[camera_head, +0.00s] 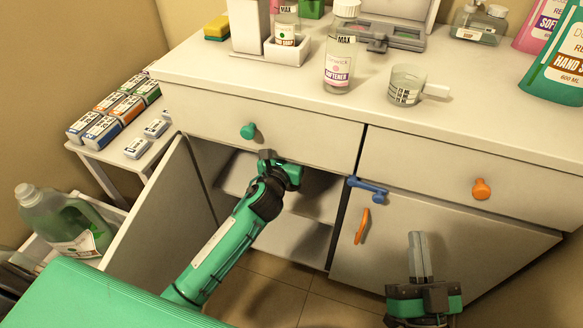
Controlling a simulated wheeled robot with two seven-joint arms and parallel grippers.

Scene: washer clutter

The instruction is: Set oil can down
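I cannot make out an oil can in the head view. My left arm reaches from the lower left to the open left compartment of the white cabinet (295,238). My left gripper (279,168) is at the compartment's upper part, below the green drawer knob (248,131). Its fingers are hidden, so I cannot tell whether it holds anything. My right gripper (420,256) is in front of the closed right door (450,245); its grey fingers are together and nothing shows between them.
The left door (165,215) stands open. A blue latch (368,187) and orange handle (362,226) are near the right door's left edge. The countertop holds a softener bottle (341,50) and measuring cup (406,85). A side shelf (150,152) carries small boxes; a green jug (65,225) stands lower left.

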